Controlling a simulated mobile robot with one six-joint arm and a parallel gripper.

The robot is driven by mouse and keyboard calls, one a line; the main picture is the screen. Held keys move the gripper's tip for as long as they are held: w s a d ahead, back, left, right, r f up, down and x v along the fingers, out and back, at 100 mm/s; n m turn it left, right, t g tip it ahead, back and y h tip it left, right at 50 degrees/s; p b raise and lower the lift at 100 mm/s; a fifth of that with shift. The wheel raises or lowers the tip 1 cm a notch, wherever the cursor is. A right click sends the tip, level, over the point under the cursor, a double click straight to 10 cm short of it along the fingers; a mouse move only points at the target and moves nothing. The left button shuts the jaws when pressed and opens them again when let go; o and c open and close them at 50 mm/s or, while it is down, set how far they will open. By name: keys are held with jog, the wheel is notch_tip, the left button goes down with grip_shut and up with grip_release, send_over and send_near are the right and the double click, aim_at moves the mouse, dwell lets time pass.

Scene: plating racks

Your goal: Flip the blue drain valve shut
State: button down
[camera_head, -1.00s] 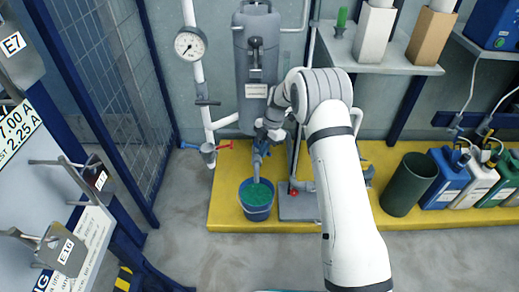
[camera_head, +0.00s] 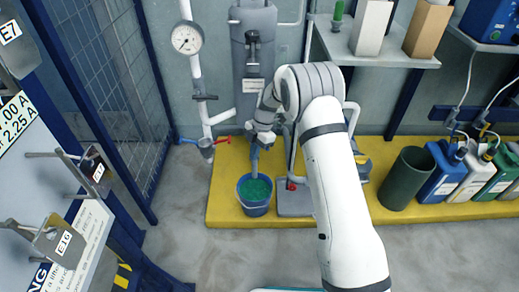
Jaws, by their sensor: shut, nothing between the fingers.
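A blue lever (camera_head: 187,140) sticks out to the left at the small funnel-like cup on the white pipe. A blue drain spout (camera_head: 254,165) hangs under the grey tank (camera_head: 254,60) and points down into a blue bucket (camera_head: 255,190) of green liquid. My gripper (camera_head: 251,132) is shut and empty, just above this spout and in front of the tank's lower end. It and my wrist hide the fitting at the top of the spout, so I cannot tell how any handle there stands or whether I touch it.
A red lever (camera_head: 221,141) points right at the cup (camera_head: 206,148). A gauge (camera_head: 187,38) is above on the pipe. A red knob (camera_head: 291,186) sits right of the bucket. A dark green bin (camera_head: 407,178) and several canisters stand on the yellow platform (camera_head: 330,212).

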jog(key=p+v, duration=0.3)
jog(key=v, duration=0.7)
jog(key=shift+w+a, duration=0.1)
jog(key=s+d+r+m+t+h, duration=0.1)
jog(key=s+d+r+m+t, duration=0.1)
jog(key=s+d+r+m, duration=1.15)
jog(key=s+d+r+m+t, duration=0.1)
jog(key=s+d+m, duration=0.2)
jog(key=s+m, duration=0.3)
jog(key=s+d+r+m+h, duration=0.1)
jog(key=s+d+m, duration=0.2)
jog(key=s+m, duration=0.4)
jog(key=s, duration=0.8)
jog(key=shift+r+t+h, duration=0.15)
jog(key=shift+t+h, duration=0.15)
jog(key=shift+t, duration=0.1)
